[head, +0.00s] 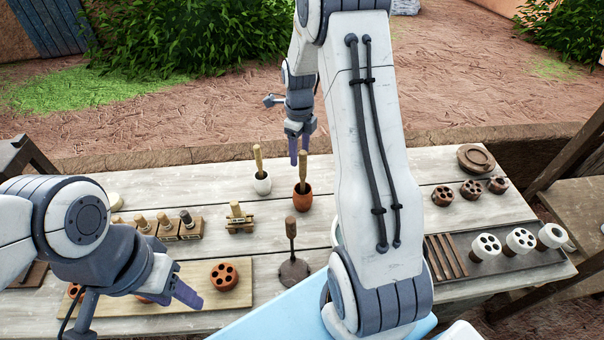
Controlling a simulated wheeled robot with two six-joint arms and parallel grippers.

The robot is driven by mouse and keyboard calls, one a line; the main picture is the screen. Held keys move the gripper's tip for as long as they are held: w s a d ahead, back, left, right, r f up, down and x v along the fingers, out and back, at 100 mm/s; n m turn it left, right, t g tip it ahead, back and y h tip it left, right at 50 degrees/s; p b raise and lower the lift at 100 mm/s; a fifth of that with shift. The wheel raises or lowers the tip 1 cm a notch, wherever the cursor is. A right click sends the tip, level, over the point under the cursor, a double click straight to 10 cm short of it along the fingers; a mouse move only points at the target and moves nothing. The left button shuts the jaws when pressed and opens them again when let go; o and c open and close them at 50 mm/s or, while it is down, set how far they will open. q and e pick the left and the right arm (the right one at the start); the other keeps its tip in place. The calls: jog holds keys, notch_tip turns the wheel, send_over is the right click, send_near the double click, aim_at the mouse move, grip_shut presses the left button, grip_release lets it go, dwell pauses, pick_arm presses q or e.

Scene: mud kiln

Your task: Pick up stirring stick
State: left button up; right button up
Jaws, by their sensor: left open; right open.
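Two light wooden sticks stand upright in small pots. One stick (258,160) is in a white pot (262,184), the other stick (303,172) is in a reddish-brown pot (302,197). I cannot tell which is the stirring stick. My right gripper (299,152) is open and points down, its purple fingers at the top of the stick in the brown pot. Whether they touch it or stand around it is unclear. My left gripper (190,294) is open and empty, low over the wooden board (237,290) at the left front.
A dark tool with an upright handle (291,240) stands near the table's middle. Several stamps (167,227) and a small wooden cart-like piece (239,219) are at left. A red holed disc (224,276) lies on the board. Holed cylinders (486,246) stand on a dark tray (498,266) at right.

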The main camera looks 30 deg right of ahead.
aim_at(303, 170)
notch_tip(303, 170, down, 3)
jog(key=shift+s+p, duration=0.1)
jog(key=shift+p, duration=0.2)
jog(key=shift+d+f+p, duration=0.2)
jog(key=shift+f+p, duration=0.35)
jog(key=shift+f, duration=0.05)
jog(key=f, duration=0.1)
jog(key=f+p, duration=0.1)
jog(key=f, duration=0.1)
jog(key=shift+s+d+f+p, duration=0.1)
jog(key=shift+d+f+p, duration=0.05)
jog(key=shift+d+p, duration=0.15)
jog(key=shift+f, duration=0.45)
grip_shut()
